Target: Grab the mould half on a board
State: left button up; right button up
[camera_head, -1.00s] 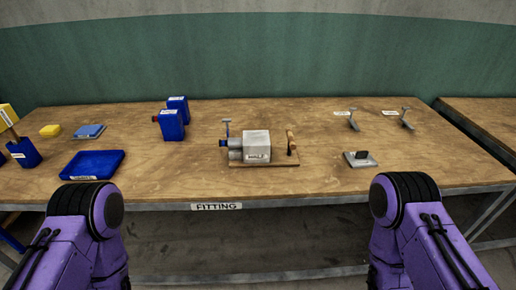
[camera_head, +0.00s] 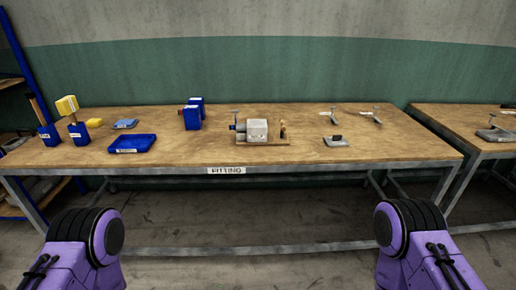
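A light grey block with a label (camera_head: 257,130), which looks like the mould half, sits on a small wooden board (camera_head: 262,143) in the middle of the workbench (camera_head: 210,157). Smaller grey parts and a blue piece (camera_head: 238,128) stand at its left end on the board, and a wooden upright piece (camera_head: 283,130) stands at its right end. The label is too small to read now. Purple sections of my two arms show at the lower left and lower right, well short of the bench. Neither gripper is in view.
Blue boxes (camera_head: 192,117) and a blue tray (camera_head: 132,144) lie left of the board. A small grey plate with a dark piece (camera_head: 336,141) and T-shaped tools (camera_head: 371,117) lie right. A second bench (camera_head: 450,120) stands at the right. Floor (camera_head: 240,215) is open before the bench.

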aim_at(256, 133)
jog(key=z, duration=1.2)
jog(key=i, duration=2)
jog(key=u, duration=0.8)
